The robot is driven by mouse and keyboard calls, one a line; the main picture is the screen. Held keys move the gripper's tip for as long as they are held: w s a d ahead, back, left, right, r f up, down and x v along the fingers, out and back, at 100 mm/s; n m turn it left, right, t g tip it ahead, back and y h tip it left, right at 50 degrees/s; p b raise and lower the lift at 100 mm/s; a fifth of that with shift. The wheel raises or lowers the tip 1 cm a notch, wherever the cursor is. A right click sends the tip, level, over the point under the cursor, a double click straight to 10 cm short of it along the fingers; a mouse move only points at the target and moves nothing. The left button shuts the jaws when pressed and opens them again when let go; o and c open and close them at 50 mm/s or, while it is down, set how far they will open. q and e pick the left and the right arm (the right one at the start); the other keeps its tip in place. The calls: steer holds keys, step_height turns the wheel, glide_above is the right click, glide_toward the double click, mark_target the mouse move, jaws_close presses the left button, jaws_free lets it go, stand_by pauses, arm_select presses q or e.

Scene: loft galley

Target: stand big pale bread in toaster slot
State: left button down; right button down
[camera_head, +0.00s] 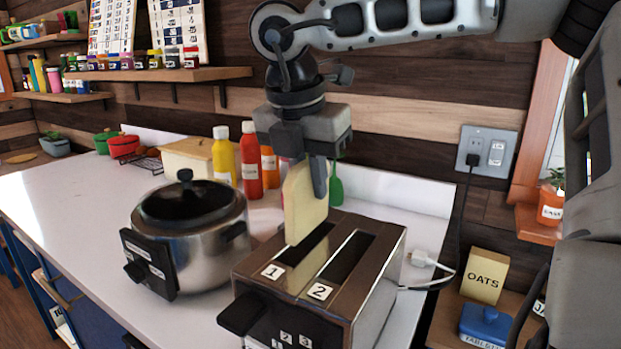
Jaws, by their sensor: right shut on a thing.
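My right gripper (306,165) points down over the toaster and is shut on a big pale slice of bread (304,205). The bread hangs upright, edge down. Its lower edge is at the slot marked 1 in this view; I cannot tell whether it is just above the slot or slightly inside. The toaster (375,300) is brown and metallic, with two long slots labelled 1 and 2 and a dark lever at its front left. The slot marked 2 (347,258) looks empty. My left gripper is not in view.
A steel cooker (200,255) with a dark lid stands close left of the toaster. Yellow (223,157) and red (251,165) bottles stand behind. A white plug and cable (425,260) lie at right. The left counter (60,205) is clear.

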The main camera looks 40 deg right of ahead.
mark_target(311, 211)
steer(key=shift+f+b, duration=2.4)
steer(key=shift+f, duration=0.15)
steer(key=c, duration=1.3)
jaws_free()
steer(key=shift+c, duration=0.2)
steer(key=p+v, duration=0.2)
steer(key=v, duration=1.4)
steer(key=shift+a, duration=0.1)
steer(key=shift+f, duration=0.1)
